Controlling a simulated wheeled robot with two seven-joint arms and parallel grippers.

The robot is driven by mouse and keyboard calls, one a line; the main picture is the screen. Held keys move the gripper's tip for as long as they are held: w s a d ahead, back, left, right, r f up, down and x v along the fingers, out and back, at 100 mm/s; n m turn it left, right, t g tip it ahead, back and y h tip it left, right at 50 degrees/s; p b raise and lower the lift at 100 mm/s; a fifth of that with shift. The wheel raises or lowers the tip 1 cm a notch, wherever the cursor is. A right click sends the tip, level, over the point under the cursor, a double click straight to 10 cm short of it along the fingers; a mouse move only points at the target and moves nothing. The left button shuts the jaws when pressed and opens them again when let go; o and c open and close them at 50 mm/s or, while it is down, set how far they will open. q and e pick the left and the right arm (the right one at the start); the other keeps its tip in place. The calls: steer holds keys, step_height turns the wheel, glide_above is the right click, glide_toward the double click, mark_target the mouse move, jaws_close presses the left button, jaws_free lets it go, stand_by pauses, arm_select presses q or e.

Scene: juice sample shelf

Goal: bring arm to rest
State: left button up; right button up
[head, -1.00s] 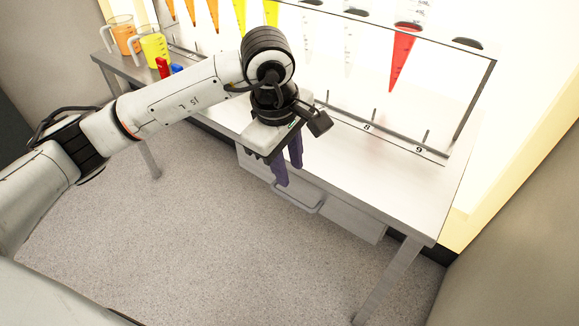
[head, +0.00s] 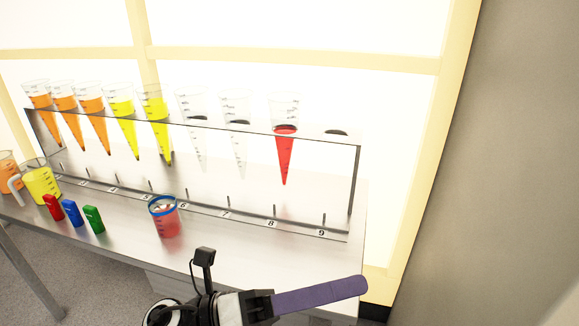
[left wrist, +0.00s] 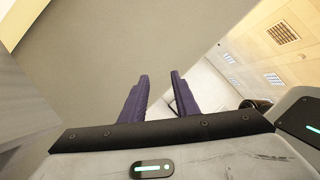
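My left gripper (head: 358,286) is low in the head view, in front of the bench's right part, with its purple fingers pointing right. In the left wrist view its two fingers (left wrist: 160,78) stand apart with nothing between them, so it is open and empty. The fingers point toward a plain grey-brown surface there. My right gripper is not in view.
A rack (head: 358,190) on the metal bench (head: 120,240) holds orange, yellow, clear and red cones; its rightmost hole is empty. A cup with red contents (head: 166,222), coloured blocks (head: 72,212) and jugs (head: 42,182) stand in front.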

arm_select(q)
steer(key=w+a+f+n+t+y+p, duration=0.15)
steer(key=a+f+n+t+y, duration=0.3)
steer(key=n, duration=0.55)
steer(key=w+a+f+n+t+y, duration=0.35)
steer(key=a+n+t, duration=0.2)
steer(key=n, duration=0.35)
steer(key=w+a+f+n+t+y+p, duration=0.15)
steer(key=a+f+n+t+y, duration=0.3)
steer(key=n, duration=0.55)
steer(key=s+a+f+n+g+y+p, duration=0.1)
steer(key=s+a+f+n+g+y, duration=0.1)
steer(key=s+a+f+n+g, duration=0.2)
steer(key=s+a+f+n+g+y, duration=0.3)
steer(key=s+f+n, duration=0.3)
steer(key=s+f, duration=0.5)
step_height(320, 180, down, 4)
steer(key=shift+a+r+g+p, duration=0.25)
steer(key=shift+a+g+p, duration=0.1)
steer(key=shift+g, duration=0.2)
steer(key=shift+s, duration=0.1)
